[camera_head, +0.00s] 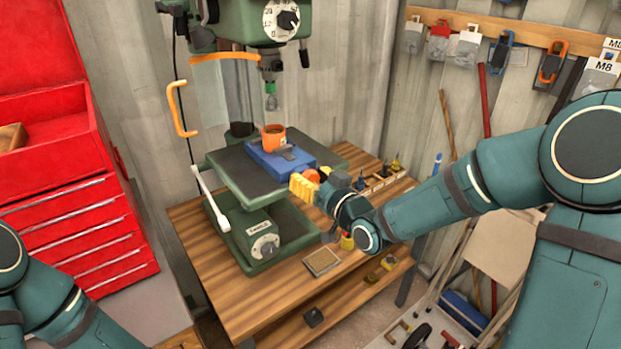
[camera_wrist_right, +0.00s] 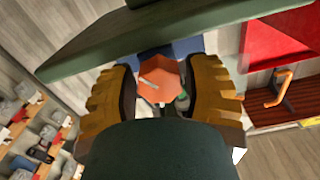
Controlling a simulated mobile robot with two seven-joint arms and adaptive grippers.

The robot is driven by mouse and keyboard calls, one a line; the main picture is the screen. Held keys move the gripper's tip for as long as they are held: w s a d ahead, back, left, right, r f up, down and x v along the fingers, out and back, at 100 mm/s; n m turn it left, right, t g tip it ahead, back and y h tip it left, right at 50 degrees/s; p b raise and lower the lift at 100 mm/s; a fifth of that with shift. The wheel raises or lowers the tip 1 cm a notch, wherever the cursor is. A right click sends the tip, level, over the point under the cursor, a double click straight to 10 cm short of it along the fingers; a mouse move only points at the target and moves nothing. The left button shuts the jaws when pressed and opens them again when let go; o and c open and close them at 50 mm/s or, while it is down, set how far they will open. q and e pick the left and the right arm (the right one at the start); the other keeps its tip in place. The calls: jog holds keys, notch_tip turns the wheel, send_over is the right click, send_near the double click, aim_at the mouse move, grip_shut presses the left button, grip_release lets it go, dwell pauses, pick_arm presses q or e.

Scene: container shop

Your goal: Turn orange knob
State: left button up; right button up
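The orange knob (camera_head: 311,176) is at the right end of the blue vise (camera_head: 268,158) on the drill press table. In the right wrist view, the knob (camera_wrist_right: 160,80) has a faceted face and a pale bar on it. My right gripper (camera_head: 306,182), with yellow fingers, is at the knob. In the wrist view the right gripper (camera_wrist_right: 160,85) is open, with one finger on each side of the knob; I cannot tell whether the pads touch it. My left gripper is out of view; only part of my left arm shows at lower left.
An orange cup-shaped part (camera_head: 273,135) stands on the vise. The green drill press (camera_head: 262,20) rises above it, with a white lever (camera_head: 212,200) at its left. A wooden workbench (camera_head: 220,300) carries it. A red tool cabinet (camera_head: 75,210) stands left.

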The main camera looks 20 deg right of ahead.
jog(key=c, duration=0.6)
jog(key=shift+m+b, duration=0.55)
jog(key=shift+m, duration=0.15)
jog(key=shift+r, duration=0.1)
jog(key=o, duration=1.2)
jog(key=v, duration=0.7)
jog(key=shift+s+d, duration=0.1)
jog(key=shift+s, duration=0.15)
